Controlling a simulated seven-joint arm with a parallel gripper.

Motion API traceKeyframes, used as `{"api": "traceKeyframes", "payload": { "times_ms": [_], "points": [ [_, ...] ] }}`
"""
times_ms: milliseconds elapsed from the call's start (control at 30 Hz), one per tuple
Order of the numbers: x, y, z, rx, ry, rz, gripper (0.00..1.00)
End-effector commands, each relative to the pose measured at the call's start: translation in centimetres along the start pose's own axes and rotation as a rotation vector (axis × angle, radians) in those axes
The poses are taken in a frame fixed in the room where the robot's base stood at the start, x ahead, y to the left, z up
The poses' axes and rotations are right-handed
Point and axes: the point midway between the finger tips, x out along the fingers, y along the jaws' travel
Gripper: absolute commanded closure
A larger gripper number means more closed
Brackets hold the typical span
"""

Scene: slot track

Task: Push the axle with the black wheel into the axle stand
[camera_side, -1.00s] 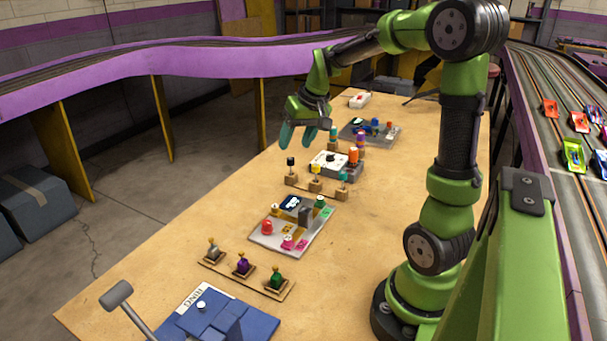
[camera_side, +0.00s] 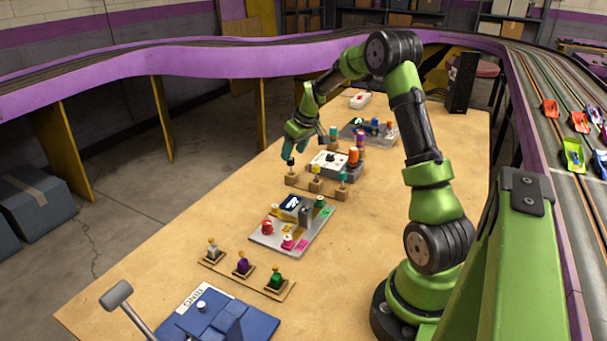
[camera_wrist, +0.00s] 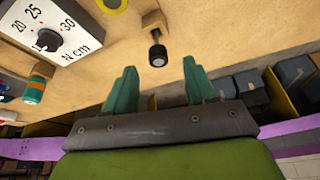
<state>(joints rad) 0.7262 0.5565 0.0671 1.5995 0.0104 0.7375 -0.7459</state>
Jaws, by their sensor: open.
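The black wheel (camera_side: 291,162) tops an upright axle at the left end of a wooden stand (camera_side: 315,187). A yellow-topped piece (camera_side: 315,170) and a teal-topped piece (camera_side: 342,177) stand in the same row. In the wrist view the black wheel (camera_wrist: 157,55) is a short dark cylinder above a wooden block (camera_wrist: 152,20). My gripper (camera_side: 295,148) is just above the black wheel. Its teal fingers are apart and empty; in the wrist view my gripper (camera_wrist: 162,83) has the wheel beyond the gap between the fingertips. How deep the axle sits is hidden.
A white dial box (camera_side: 328,162) marked N cm stands behind the row, with an orange-topped cylinder (camera_side: 354,156) beside it. A grey tray (camera_side: 268,240) of small parts lies in front.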

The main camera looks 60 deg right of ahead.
Motion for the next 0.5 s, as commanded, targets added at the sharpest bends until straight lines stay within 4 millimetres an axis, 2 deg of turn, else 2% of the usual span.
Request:
{"api": "traceKeyframes", "payload": {
  "times_ms": [267,500],
  "points": [
    [2.3,0.0,0.1,0.0,-0.002,-0.002,0.44],
    [5.8,0.1,0.0,0.0,-0.001,-0.002,0.44]
  ]
}}
